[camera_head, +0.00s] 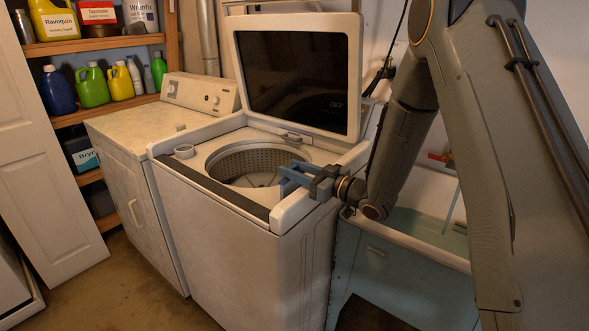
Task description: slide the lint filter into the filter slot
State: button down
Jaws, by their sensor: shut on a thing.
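The washing machine (237,232) stands in the middle with its lid (298,82) raised, showing the perforated drum (258,163). My gripper (303,174) comes in from the right, above the front right part of the washer's top, by the drum opening. It is shut on a small blue piece (289,182), seemingly the lint filter; the jaws hide part of it. I cannot make out its full shape or whether it touches the washer. I cannot clearly make out the filter slot.
A white dryer-like appliance (139,185) stands left, before shelves of bottles (93,87). A utility sink (422,232) stands at right, partly behind my arm. The raised lid blocks the back.

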jog(key=shift+f, duration=0.5)
jog(key=c, duration=1.2)
grip_release()
jog(key=shift+o, duration=0.2)
jog(key=shift+s+d+f+b, duration=0.1)
jog(key=shift+b, duration=0.2)
jog(key=b+v, duration=0.1)
jog(key=v, duration=0.6)
jog(key=shift+s+d+b, duration=0.15)
jog(key=shift+d+b, duration=0.1)
jog(key=shift+b, duration=0.1)
jog(key=shift+s, duration=0.1)
